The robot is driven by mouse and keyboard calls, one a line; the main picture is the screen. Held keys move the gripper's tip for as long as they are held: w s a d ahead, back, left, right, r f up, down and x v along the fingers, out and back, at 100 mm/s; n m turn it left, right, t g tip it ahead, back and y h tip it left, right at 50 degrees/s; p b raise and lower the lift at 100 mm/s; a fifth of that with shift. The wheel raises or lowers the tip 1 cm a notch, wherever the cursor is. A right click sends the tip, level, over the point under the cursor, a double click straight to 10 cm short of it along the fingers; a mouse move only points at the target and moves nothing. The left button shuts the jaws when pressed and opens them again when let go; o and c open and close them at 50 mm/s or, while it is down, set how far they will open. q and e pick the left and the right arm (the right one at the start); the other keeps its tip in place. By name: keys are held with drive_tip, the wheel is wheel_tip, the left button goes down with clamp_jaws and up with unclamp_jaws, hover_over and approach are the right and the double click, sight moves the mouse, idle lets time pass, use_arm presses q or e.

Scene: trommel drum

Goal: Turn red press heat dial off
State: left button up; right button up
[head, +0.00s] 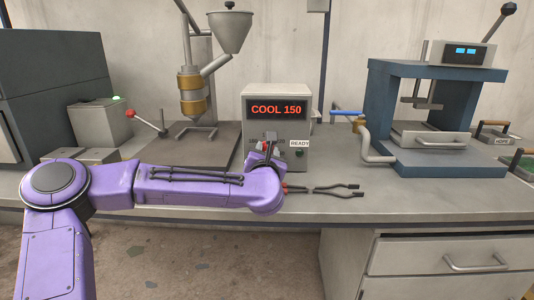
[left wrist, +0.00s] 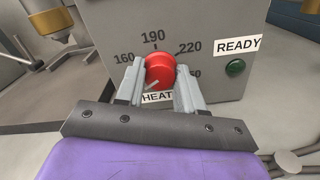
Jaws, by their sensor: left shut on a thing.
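The red heat dial (left wrist: 160,66) sits on the front of a grey control box (head: 250,94). Numbers around it read 160, 190 and 220, with one more partly hidden, and HEAT below. A pale mark on the dial points to the lower left. My left gripper (left wrist: 160,78) is shut on the dial, one finger on each side. In the head view my left gripper (head: 269,146) is at the box front and mostly covers the dial. The box display (head: 276,110) reads COOL 150 in red. My right gripper is not in view.
A READY label (head: 300,143) and a dark green lamp (left wrist: 235,68) are right of the dial. Tongs (head: 335,189) lie at the bench front. A blue press (head: 436,115) stands right, a hopper machine (head: 195,85) behind left.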

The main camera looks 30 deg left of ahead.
use_arm(q)
drive_tip(key=o, duration=0.9)
drive_tip(key=shift+f, duration=0.25)
drive_tip(key=shift+o, duration=0.7)
drive_tip(key=shift+r, duration=0.15)
drive_tip(key=shift+s, duration=0.15)
drive_tip(key=v, duration=1)
drive_tip(key=shift+s+d, duration=0.15)
drive_tip(key=shift+d, duration=0.05)
